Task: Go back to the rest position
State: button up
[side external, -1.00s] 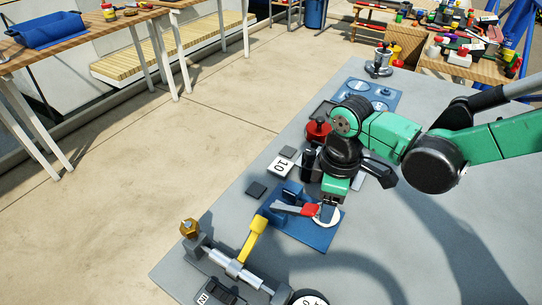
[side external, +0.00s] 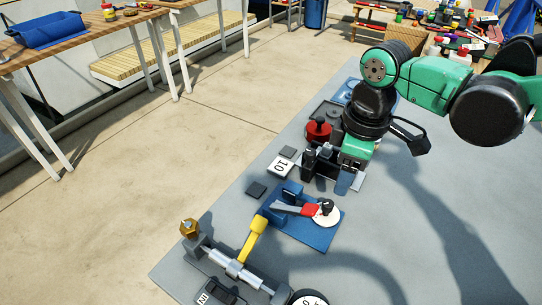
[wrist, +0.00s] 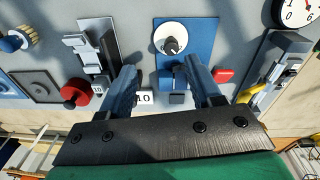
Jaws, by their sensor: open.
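My gripper (wrist: 165,95) is open in the wrist view, its two blue-grey fingers apart with nothing between them. In the side view my gripper (side external: 345,182) hangs above the grey table, past the blue plate toward the back. The blue plate (side external: 312,237) carries a white dial (side external: 327,214) with a black knob and a red-tipped lever (side external: 295,209). The dial also shows in the wrist view (wrist: 160,38), beyond the fingertips. The fingers hide part of the table behind them.
A red knob (side external: 318,128) and black-and-silver fixture (side external: 318,165) stand close to my gripper. A yellow handle (side external: 252,238) on a silver cylinder lies near the front. A white "10" tag (side external: 281,167) lies by the left edge. The table's right side (side external: 400,255) is clear.

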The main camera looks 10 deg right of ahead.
jog(key=s+d+r+m+t, duration=0.2)
jog(key=d+m+t, duration=0.1)
jog(key=d+m, duration=0.2)
jog(key=s+d+r+m+t, duration=0.2)
jog(key=d+m, duration=0.3)
jog(key=d, duration=0.5)
jog(key=shift+s+d+r+m+t, duration=0.15)
jog(key=shift+d+r+m+t, duration=0.15)
jog(key=shift+t, duration=0.4)
